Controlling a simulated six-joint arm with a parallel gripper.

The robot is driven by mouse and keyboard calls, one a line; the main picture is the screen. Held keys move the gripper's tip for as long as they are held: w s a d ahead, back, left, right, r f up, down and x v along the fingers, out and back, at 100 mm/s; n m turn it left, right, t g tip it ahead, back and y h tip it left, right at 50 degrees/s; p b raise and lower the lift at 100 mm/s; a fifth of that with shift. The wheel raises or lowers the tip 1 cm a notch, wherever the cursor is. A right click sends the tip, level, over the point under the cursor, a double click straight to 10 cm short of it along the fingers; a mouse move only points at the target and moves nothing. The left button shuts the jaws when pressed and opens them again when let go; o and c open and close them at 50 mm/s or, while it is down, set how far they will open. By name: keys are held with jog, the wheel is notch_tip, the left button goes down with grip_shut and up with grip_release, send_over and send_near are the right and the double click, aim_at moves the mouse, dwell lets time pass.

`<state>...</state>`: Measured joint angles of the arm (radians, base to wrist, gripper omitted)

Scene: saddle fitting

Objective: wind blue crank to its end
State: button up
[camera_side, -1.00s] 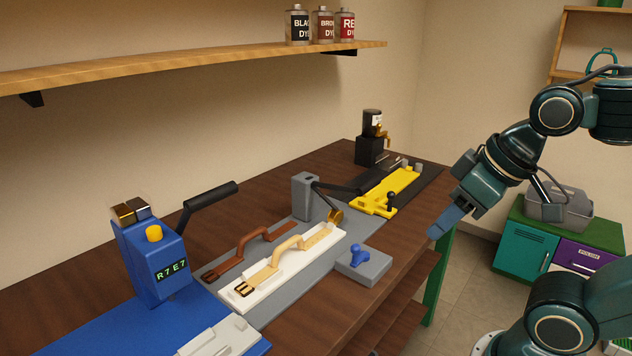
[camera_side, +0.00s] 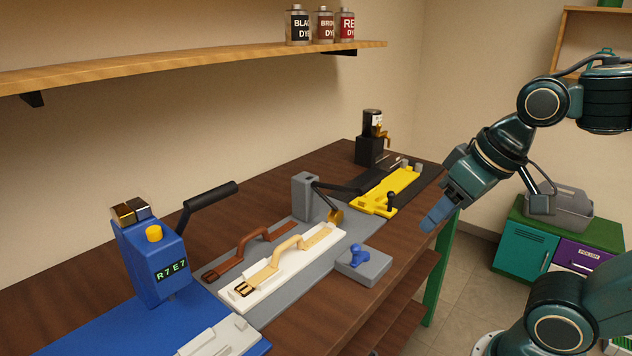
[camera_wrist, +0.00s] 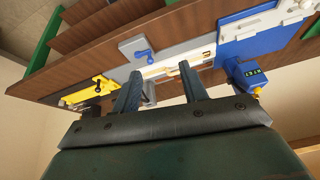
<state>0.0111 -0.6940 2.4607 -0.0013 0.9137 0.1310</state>
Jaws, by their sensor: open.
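The blue crank (camera_side: 358,254) is a small knobbed handle on a grey block (camera_side: 372,268) at the bench's front edge. It also shows in the wrist view (camera_wrist: 144,54), beyond my fingers and to the left of the gap between them. My gripper (camera_side: 436,218) hangs in the air in front of the bench, to the right of the crank and higher, apart from it. In the wrist view my gripper (camera_wrist: 158,78) shows two separated fingers with nothing between them, so it is open and empty.
Beside the crank lies a white board (camera_side: 290,268) with a tan strap. A grey post with a black lever (camera_side: 340,188), a yellow fixture (camera_side: 390,188) and a blue machine (camera_side: 155,262) with a black handle stand on the bench. Air around my gripper is clear.

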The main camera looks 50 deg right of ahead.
jog(key=w+m, duration=0.1)
jog(key=m+g, duration=0.5)
jog(key=m, duration=1.9)
send_over(355, 245)
notch_tip(355, 245, down, 5)
jog(key=shift+d+r, duration=0.1)
notch_tip(355, 245, down, 14)
jog(key=shift+r, duration=0.15)
jog(key=shift+c, duration=0.2)
grip_shut()
